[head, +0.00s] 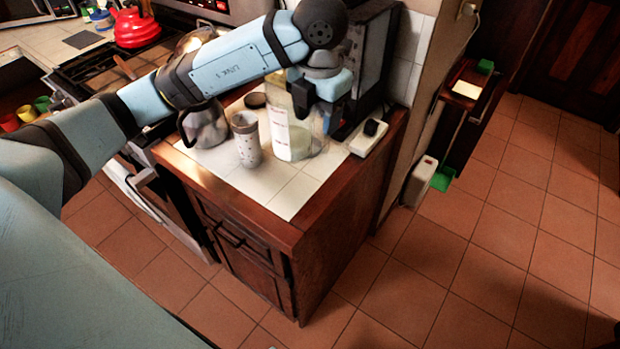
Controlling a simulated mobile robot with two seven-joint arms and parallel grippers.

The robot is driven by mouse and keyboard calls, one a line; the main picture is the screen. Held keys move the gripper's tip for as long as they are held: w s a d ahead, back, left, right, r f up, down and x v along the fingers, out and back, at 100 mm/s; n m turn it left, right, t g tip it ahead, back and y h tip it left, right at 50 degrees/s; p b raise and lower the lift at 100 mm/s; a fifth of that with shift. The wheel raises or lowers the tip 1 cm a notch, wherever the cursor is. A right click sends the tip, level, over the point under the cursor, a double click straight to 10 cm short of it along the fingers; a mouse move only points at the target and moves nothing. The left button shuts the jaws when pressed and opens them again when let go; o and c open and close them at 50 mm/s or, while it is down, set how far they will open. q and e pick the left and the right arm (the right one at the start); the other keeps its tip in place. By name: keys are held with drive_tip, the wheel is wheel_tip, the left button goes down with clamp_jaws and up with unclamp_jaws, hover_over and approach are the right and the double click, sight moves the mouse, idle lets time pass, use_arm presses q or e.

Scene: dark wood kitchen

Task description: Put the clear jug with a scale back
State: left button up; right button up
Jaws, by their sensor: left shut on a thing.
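The clear jug with a scale (292,140) is at the white tiled counter (290,190), near its right back part. Red markings show on its side and its lower part looks pale. My left arm reaches over from the left, and my left gripper (306,98) is shut on the jug near its upper right side. The gripper hides part of the jug's rim and handle side. The jug is upright; I cannot tell whether its base touches the tiles. My right gripper is not in view.
A speckled cup (246,140) stands close left of the jug, with a metal pot (205,125) beyond it. A dark appliance (368,60) stands behind right. A white socket strip (369,138) lies at the right edge. The counter's front tiles are clear.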

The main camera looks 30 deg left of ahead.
use_arm(q)
wheel_tip(320, 180, down, 17)
drive_tip(key=p, duration=0.1)
drive_tip(key=shift+r, duration=0.15)
idle(0.4)
drive_tip(key=shift+f, duration=0.25)
drive_tip(key=o, duration=1.2)
drive_tip(key=shift+r, duration=0.1)
drive_tip(key=shift+o, duration=0.2)
drive_tip(key=shift+r, duration=0.1)
